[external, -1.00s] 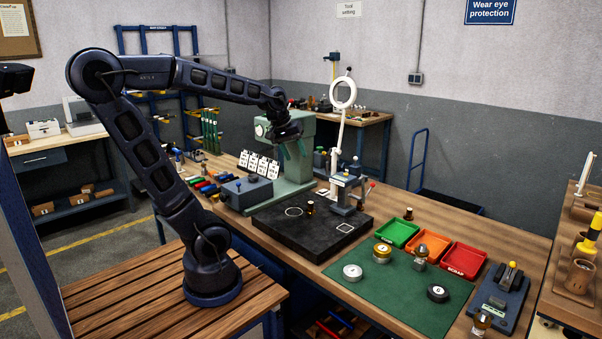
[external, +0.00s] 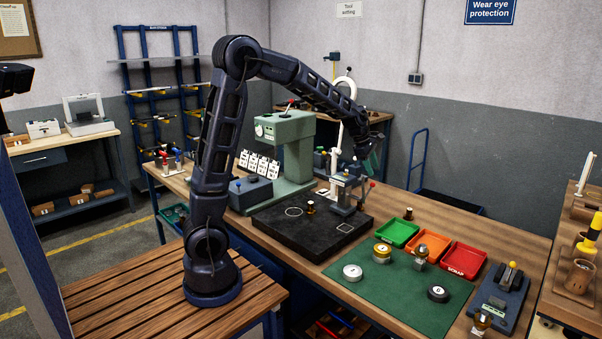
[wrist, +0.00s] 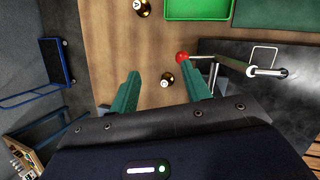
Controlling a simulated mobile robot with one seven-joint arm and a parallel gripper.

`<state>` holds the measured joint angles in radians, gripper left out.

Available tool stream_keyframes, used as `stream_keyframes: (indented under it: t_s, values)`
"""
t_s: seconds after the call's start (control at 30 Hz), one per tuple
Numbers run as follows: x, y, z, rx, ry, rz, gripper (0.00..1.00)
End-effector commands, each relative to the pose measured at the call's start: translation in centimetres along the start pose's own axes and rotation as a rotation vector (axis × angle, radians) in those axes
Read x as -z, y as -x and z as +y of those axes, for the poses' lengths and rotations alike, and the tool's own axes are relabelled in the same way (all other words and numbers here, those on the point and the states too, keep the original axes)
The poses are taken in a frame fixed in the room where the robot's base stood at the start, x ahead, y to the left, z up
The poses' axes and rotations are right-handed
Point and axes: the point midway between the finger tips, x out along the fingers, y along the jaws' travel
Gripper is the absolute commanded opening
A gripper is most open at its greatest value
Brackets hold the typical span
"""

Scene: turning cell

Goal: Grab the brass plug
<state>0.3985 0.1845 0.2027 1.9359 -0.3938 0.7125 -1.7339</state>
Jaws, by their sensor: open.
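My gripper (external: 373,163) hangs over the back of the bench, behind the small stand with the red ball; its green fingers are apart and empty in the wrist view (wrist: 160,70). A small dark-and-brass round piece (wrist: 167,80) shows between the fingertips, below them on the wood; I do not make it out in the external view. A similar piece (wrist: 141,8) lies beyond, beside the green tray, and also shows in the external view (external: 408,214). Another brass-coloured piece (external: 311,207) stands on the black plate. I cannot tell for certain which is the brass plug.
The stand's red ball (wrist: 183,57) is close to the right finger. The black plate (external: 275,224) lies in front of the stand. Green (external: 398,234), orange and red trays stand to the right, behind a green mat (external: 400,293) with several round parts.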

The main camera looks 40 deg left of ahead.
Motion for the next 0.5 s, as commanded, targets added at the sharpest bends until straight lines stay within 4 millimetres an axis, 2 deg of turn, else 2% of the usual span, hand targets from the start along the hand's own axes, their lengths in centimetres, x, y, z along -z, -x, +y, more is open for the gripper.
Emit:
stream_keyframes:
  t_s: [0.03,0.3,0.5]
  values:
    - [-0.9,-1.8,0.7,0.006,0.057,0.002,0.47]
    - [-4.7,-10.2,3.3,0.012,0.38,0.01,0.47]
    - [-6.5,-14.2,4.1,0.01,0.53,0.014,0.47]
